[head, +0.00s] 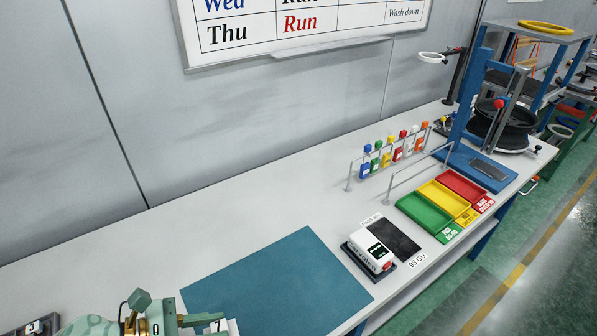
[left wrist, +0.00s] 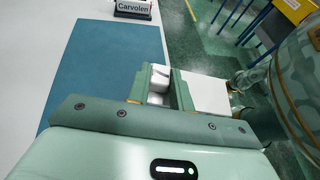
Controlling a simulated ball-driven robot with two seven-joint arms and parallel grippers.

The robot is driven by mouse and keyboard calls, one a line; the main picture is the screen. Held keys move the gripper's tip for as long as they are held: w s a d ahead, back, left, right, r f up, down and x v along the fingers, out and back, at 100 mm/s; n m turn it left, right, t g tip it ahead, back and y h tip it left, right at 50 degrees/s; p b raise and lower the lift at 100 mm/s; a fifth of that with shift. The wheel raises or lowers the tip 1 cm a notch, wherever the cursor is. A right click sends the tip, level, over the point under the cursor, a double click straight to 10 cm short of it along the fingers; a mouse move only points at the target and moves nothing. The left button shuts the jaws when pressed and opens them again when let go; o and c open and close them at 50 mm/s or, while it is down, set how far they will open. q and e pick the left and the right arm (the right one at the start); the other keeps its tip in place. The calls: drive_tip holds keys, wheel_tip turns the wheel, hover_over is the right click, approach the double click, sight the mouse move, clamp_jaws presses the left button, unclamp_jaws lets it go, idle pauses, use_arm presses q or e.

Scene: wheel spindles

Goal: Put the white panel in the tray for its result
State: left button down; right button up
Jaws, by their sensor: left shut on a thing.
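My left gripper (head: 190,322) is at the bottom edge of the head view, over the left part of the blue mat (head: 285,283). It is shut on a white panel (head: 231,328), marked 7, mostly cut off by the frame edge. In the left wrist view the fingers (left wrist: 158,88) grip a white piece, and the flat white panel (left wrist: 207,95) sticks out to the right. Green (head: 418,213), yellow (head: 447,202) and red (head: 466,186) trays stand side by side at the table's right, looking empty. Their front labels are too small to read surely. My right gripper is not visible.
A white Carvolen meter (head: 369,252) stands right of the mat, next to a dark tile (head: 394,239) and a "95 GU" label. A dark holder (head: 38,326) sits bottom left.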

use_arm(q)
drive_tip(key=w+a+r+n+t+y+b, duration=0.1)
drive_tip(key=w+a+r+n+t+b, duration=0.1)
drive_tip(key=w+a+r+b, duration=0.3)
drive_tip(key=w+r+b, duration=0.1)
drive_tip(key=w, duration=0.3)
drive_tip(key=shift+w+r+n+t+y, duration=0.25)
drive_tip(key=shift+n+t+y, duration=0.05)
drive_tip(key=shift+n, duration=0.1)
